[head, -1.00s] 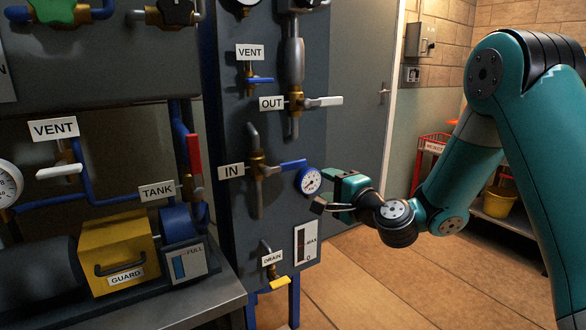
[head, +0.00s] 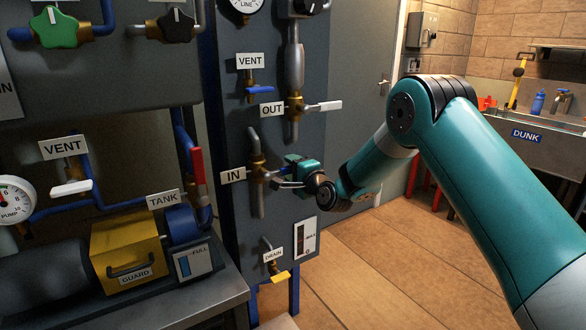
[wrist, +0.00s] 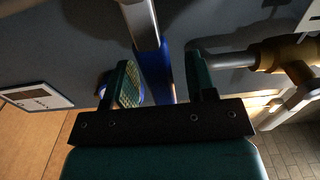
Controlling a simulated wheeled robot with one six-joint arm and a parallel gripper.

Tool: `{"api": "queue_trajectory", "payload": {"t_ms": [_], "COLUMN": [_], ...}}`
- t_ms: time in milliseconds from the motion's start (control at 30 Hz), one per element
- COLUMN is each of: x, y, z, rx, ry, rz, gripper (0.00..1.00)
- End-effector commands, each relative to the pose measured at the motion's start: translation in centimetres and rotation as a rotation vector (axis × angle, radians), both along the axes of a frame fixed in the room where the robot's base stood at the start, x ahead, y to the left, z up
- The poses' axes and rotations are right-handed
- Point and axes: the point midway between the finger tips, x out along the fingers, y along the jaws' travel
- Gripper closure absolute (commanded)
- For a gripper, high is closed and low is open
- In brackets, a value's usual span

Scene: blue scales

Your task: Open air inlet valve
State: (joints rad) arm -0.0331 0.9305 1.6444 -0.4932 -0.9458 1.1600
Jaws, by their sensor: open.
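The IN label (head: 233,177) marks the inlet valve, whose brass body (head: 257,168) sits on the grey panel. In the head view my gripper (head: 277,179) is just right of this body and hides most of the blue lever. In the wrist view my gripper (wrist: 160,62) is open. A blue handle (wrist: 156,72) with a grey metal part above it shows in the gap between the two fingers. I cannot tell whether either finger touches it.
The OUT valve's white lever (head: 323,106) and the VENT valve's blue lever (head: 260,90) are above my gripper. The DRAIN valve's yellow lever (head: 280,278) and a MAX level gauge (head: 305,239) are below. Open floor (head: 385,270) lies to the right.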

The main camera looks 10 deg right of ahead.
Motion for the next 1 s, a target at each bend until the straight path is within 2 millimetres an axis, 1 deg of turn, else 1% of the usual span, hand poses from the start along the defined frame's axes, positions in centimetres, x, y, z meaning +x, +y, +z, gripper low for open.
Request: {"api": "queue_trajectory", "payload": {"t_ms": [133,167,200,267,300,367,733,867,1000], "x": [0.0,0.0,0.0,0.0,0.0,0.0,-0.1,-0.1,-0.1], "y": [0.0,0.0,0.0,0.0,0.0,0.0,-0.1,0.0,0.1], "z": [0.0,0.0,0.0,0.0,0.0,0.0,0.2,0.6,1.3], "rx": [0.0,0.0,0.0,0.0,0.0,0.0,-0.035,-0.091,-0.185], "ry": [0.0,0.0,0.0,0.001,0.001,0.001,-0.01,-0.028,-0.06], "rz": [0.0,0.0,0.0,0.0,0.0,0.0,0.0,0.001,0.0], "gripper": [0.49,0.54,0.63,0.77,0.86,0.99,1.0,1.0,1.0]}}
